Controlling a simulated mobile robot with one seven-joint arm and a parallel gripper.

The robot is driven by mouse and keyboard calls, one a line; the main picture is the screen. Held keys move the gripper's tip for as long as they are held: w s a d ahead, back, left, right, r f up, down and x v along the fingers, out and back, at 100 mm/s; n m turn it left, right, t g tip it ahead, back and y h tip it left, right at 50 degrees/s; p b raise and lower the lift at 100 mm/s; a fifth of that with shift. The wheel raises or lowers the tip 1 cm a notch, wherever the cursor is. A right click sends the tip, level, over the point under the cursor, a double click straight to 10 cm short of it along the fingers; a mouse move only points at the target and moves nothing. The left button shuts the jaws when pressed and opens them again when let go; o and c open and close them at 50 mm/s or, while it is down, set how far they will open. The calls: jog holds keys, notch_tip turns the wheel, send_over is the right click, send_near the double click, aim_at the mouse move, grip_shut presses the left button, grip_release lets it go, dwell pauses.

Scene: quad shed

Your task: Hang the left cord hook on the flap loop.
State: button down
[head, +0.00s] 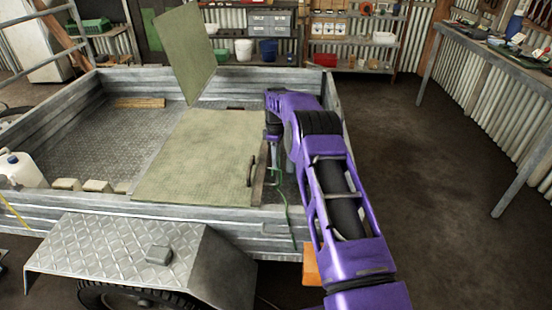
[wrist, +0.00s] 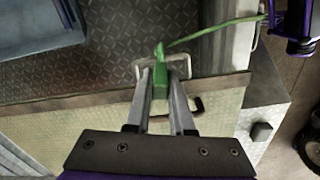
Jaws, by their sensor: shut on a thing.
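My gripper (head: 272,152) is over the right side of the trailer bed, by the flap's right edge. In the wrist view its fingers (wrist: 161,72) are shut on a green hook (wrist: 159,82), and the green cord (wrist: 215,32) runs off to the right. The cord also shows in the head view (head: 286,205), hanging down over the trailer's near side. The pale flap (head: 195,160) lies flat. A dark loop (head: 251,171) stands near its right edge. In the wrist view the loop (wrist: 197,106) is just right of the fingers, partly hidden behind one; the hook appears apart from it.
A second panel (head: 183,55) stands tilted up behind the flap. The trailer's side wall (head: 215,218) borders the bed. A white jug (head: 22,169) and several blocks lie at the left. A workbench (head: 490,50) stands right, with open floor (head: 420,150) between.

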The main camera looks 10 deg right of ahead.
jog(key=shift+f+b, duration=0.6)
jog(key=shift+f, duration=0.5)
jog(key=shift+c, duration=1.1)
grip_release()
jog(key=shift+r, duration=0.1)
jog(key=shift+r+p, duration=2.4)
jog(key=shift+r, duration=2)
